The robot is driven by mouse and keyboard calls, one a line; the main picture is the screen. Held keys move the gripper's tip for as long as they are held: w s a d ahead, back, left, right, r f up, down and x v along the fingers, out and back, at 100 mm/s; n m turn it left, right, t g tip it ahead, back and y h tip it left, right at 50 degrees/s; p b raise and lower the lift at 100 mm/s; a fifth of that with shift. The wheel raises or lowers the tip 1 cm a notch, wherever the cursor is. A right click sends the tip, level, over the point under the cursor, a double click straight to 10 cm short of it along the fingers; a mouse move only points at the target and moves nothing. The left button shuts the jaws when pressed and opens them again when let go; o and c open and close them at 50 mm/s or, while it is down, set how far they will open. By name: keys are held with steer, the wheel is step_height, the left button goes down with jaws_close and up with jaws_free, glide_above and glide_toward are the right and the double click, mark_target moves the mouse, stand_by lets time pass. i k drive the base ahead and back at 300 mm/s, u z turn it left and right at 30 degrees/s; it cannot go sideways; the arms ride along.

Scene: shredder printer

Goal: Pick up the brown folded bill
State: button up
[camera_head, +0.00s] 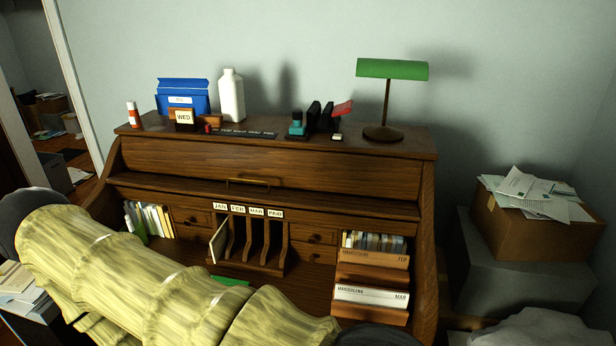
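A brown paper piece (375,257) with dark print, seemingly ending in "FEB", stands in the upper slot of a tiered wooden rack (370,275) at the right of the desk. It looks like the brown folded bill, but I cannot make out its fold. A white printed piece (371,296) marked "MAR" stands in the slot below it. My arm, in a yellow cover, crosses the lower left. My gripper is not in view.
The roll-top desk (262,155) has month-labelled slots (248,240) in the middle and books (150,220) at left. A green lamp (393,69), a white bottle (231,96) and a blue box (183,98) stand on top. A paper-filled carton (530,235) is at right.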

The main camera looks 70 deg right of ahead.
mark_target(348, 256)
steer(key=u, duration=0.25)
steer(key=i, duration=0.75)
steer(key=z, duration=2.9)
